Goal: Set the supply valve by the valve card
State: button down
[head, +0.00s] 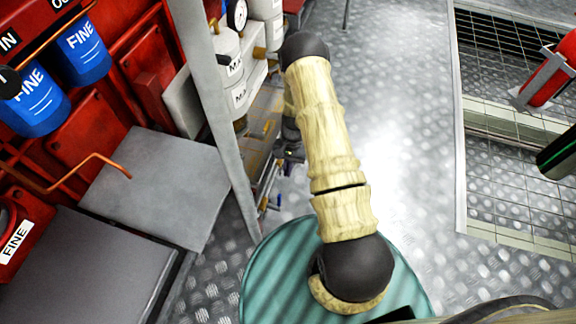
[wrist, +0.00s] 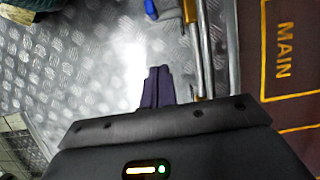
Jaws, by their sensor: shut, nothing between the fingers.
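My gripper (wrist: 158,82) is shut and empty in the wrist view, its dark fingers together over the metal floor. In the head view my gripper (head: 279,154) is small and partly covered by my arm, beside the low pipework. A blue handle (wrist: 166,11) lies just beyond the fingertips in the wrist view, apart from them, next to metal pipes (wrist: 204,50). A brown panel lettered MAIN (wrist: 283,50) is to the right. Blue and yellow fittings (head: 267,186) show in the head view. I cannot tell which is the supply valve, and I cannot make out a valve card.
Blue FINE filters (head: 82,50) hang on red machinery at the left, above grey boxes (head: 160,185). A grey post (head: 205,90) stands left of my arm. White canisters (head: 230,65) are behind it. Open tread-plate floor (head: 400,100) lies right, with grating (head: 510,150) beyond.

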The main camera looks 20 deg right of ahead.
jog(key=s+a+f+b, duration=0.3)
jog(key=s+f, duration=0.1)
jog(key=shift+s+a+f, duration=0.15)
jog(key=shift+s+a, duration=0.05)
jog(key=shift+s, duration=0.15)
dwell(0.3)
